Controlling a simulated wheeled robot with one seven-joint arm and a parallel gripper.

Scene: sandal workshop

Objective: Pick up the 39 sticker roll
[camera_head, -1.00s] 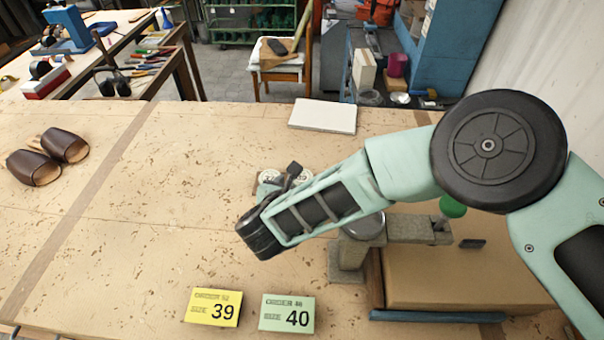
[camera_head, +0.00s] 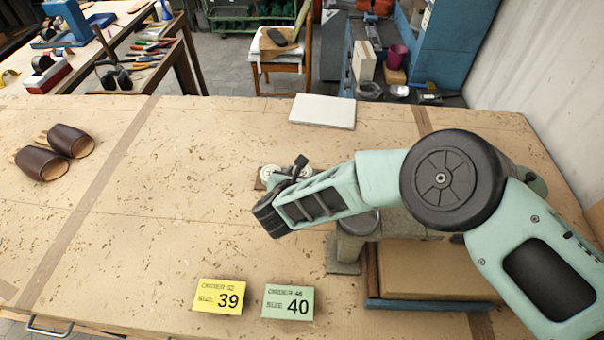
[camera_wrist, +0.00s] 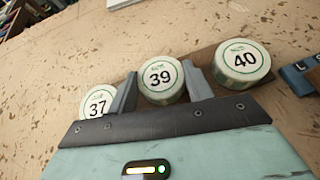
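The 39 sticker roll (camera_wrist: 160,76) is a white disc with a green ring and a black 39. In the wrist view it lies between the two fingers of my gripper (camera_wrist: 160,75), which is open. The fingers stand close to its left and right sides; I cannot tell if either touches. The 37 roll (camera_wrist: 98,101) is to the left, partly hidden by the left finger. The 40 roll (camera_wrist: 242,61) is to the right, beyond the right finger. In the head view my gripper hides most of the rolls.
A yellow size 39 card (camera_head: 219,297) and a green size 40 card (camera_head: 288,303) lie at the table's front. Brown sandals (camera_head: 56,152) are at the left, a white slab (camera_head: 322,111) at the back. A cardboard box (camera_head: 430,270) is under my arm. The table's left middle is clear.

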